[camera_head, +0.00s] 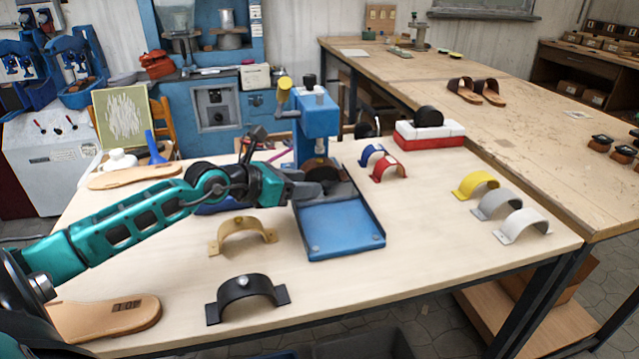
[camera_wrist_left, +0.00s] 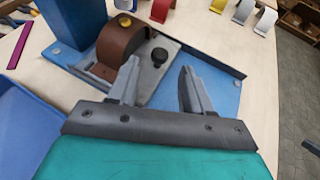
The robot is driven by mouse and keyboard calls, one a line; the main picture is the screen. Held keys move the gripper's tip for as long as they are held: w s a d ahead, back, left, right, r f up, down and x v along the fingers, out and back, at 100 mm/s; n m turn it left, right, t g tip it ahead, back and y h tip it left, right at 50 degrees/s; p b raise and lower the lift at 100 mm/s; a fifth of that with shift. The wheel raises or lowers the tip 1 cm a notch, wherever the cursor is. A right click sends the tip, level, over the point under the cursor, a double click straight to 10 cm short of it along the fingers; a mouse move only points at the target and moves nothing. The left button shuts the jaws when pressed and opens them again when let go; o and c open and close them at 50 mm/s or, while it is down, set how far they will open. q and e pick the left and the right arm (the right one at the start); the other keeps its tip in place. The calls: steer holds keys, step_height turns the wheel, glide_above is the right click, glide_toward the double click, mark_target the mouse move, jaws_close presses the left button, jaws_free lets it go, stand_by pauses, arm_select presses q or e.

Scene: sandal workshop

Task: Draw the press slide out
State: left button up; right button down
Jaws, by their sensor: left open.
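The blue press (camera_head: 315,118) stands on the workbench, its blue base tray (camera_head: 342,228) extending toward me. The grey press slide (camera_wrist_left: 152,82) lies within the base near the column, with a brown strap (camera_wrist_left: 120,45) arched over it. A black knob (camera_wrist_left: 160,56) stands up on the slide. My left gripper (camera_wrist_left: 160,78) is open, low over the base, its fingers pointing toward the knob with the knob just beyond and between the tips. My right gripper is not in view.
A tan strap (camera_head: 242,236) and a black strap (camera_head: 246,296) lie left of the base tray. Blue and red straps (camera_head: 388,168) stand behind right; yellow, grey and white straps (camera_head: 497,208) stand farther right. The bench between tray and these is clear.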

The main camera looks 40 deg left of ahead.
mark_target(324, 184)
arm_select(q)
steer(key=shift+x, duration=2.6)
jaws_close()
